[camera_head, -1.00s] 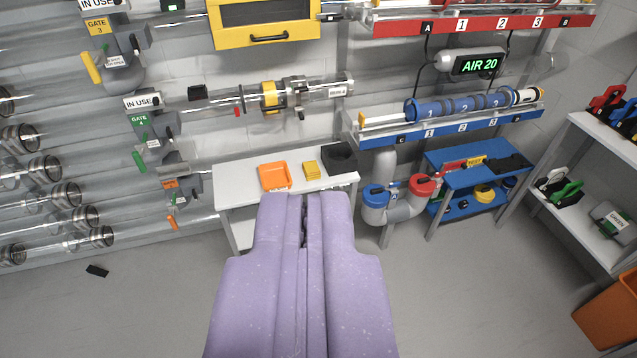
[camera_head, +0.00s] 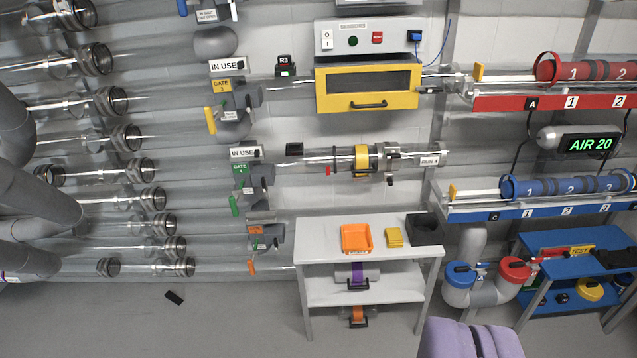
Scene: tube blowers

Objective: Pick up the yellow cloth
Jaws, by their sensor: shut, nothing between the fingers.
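The yellow cloth (camera_head: 394,237) looks like a small folded stack lying flat on the top of the white table (camera_head: 345,231). It lies between an orange tray (camera_head: 344,242) on its left and a dark box on its right. My purple gripper (camera_head: 471,325) shows only at the bottom right edge of the picture. It is shut and empty, in front of the table and apart from the cloth. The rest of it is cut off by the frame.
The dark open box (camera_head: 426,228) stands at the table's right end. A blue table (camera_head: 560,239) with several items is at right. Rails with blue and red tubes hang on the wall above. Clear tubes fill the left. The floor (camera_head: 230,320) at front left is mostly clear, with a small black object (camera_head: 174,297).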

